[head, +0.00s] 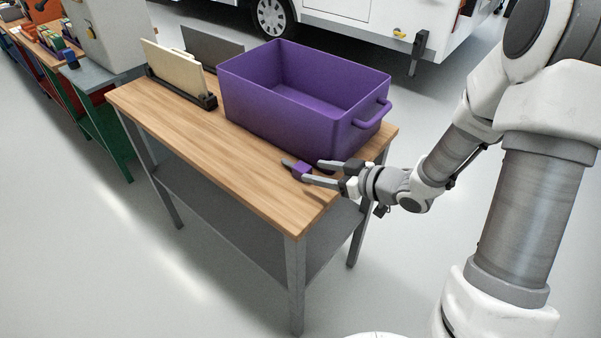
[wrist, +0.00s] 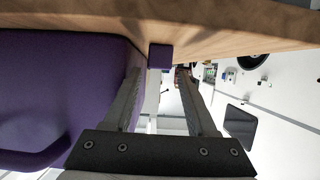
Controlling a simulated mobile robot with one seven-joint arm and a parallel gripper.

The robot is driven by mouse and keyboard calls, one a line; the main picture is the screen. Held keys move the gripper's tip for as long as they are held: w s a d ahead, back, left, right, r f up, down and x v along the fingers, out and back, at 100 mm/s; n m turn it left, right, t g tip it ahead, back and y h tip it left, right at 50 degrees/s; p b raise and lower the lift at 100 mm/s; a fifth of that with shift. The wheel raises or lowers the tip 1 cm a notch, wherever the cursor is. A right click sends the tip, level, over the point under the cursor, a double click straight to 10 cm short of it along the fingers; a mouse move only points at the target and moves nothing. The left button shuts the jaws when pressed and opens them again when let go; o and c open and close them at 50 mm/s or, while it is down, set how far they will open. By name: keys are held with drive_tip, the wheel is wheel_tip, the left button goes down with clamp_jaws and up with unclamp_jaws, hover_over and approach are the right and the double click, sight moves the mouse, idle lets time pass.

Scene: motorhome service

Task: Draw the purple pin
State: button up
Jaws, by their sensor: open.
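The purple pin shows as a small purple block (head: 301,170) near the front right end of the wooden tabletop, beside the large purple bin. In the wrist view the purple block (wrist: 160,56) sits between the fingertips, close to the wood, with a gap visible on both sides. I cannot tell whether either finger touches it. How the pin is seated is hidden.
The large purple bin (head: 250,107) with a side handle stands right behind the pin on the table (head: 175,135). A dark rack with upright boards (head: 175,70) is at the table's left end. The tabletop's front strip is clear. A white vehicle (head: 375,25) stands behind.

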sight(307, 169)
drive_tip(key=b+x, duration=0.1)
drive_tip(key=x, duration=0.4)
drive_tip(key=shift+w+a+f, duration=0.1)
drive_tip(key=shift+w+a, duration=0.1)
drive_tip(key=shift+w, duration=0.05)
clamp_jaws()
